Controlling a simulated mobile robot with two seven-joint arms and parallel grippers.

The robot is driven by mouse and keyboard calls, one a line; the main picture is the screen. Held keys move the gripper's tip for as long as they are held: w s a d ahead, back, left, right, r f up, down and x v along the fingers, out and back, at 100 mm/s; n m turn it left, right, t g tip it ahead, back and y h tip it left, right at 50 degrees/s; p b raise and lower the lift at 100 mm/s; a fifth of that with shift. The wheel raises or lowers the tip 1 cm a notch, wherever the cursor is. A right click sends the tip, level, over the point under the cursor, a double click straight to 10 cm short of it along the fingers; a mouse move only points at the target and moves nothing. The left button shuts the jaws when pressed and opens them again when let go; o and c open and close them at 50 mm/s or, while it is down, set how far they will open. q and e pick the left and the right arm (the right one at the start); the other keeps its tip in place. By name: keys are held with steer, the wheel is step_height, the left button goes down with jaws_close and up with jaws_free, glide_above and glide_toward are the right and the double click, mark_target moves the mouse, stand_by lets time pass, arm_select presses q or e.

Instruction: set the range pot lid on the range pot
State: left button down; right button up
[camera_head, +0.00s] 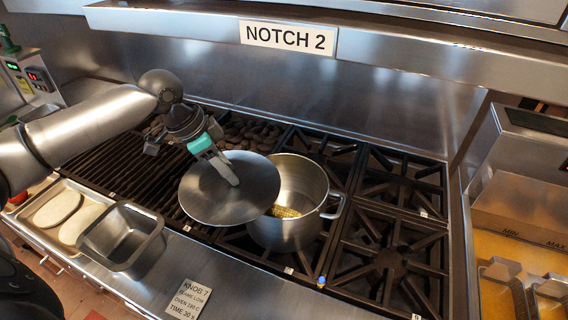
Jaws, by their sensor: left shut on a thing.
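The range pot (287,232) is a steel pot on the range, with a handle at its right side and something yellow inside. The range pot lid (207,197) is a round steel disc held to the left of the pot. The lid is tilted and covers part of the pot's left rim in the view; I cannot tell whether they touch. My left gripper (232,180) comes in from the left and is shut on the lid near its middle. The lid's grip is hidden by the fingers. My right gripper is not in view.
Black burner grates (390,257) lie right of the pot, empty. A char grill (150,170) with dark pieces on it is at the left. A steel pan (123,237) and a tray with pale flat pieces (57,208) stand front left. A fryer with yellow oil (500,250) is at the right.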

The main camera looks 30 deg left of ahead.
arm_select(q)
steer(key=w+d+f+p, duration=0.2)
steer(key=w+d+f, duration=0.1)
steer(key=w+d, duration=0.5)
steer(key=shift+w+d+f, duration=0.2)
steer(key=shift+w+d, duration=0.05)
steer(key=shift+w, duration=0.6)
steer(key=shift+f, duration=0.2)
steer(key=shift+c, duration=2.4)
jaws_free()
steer(key=shift+f, duration=0.1)
steer(key=v, duration=1.2)
steer(key=shift+r, duration=0.3)
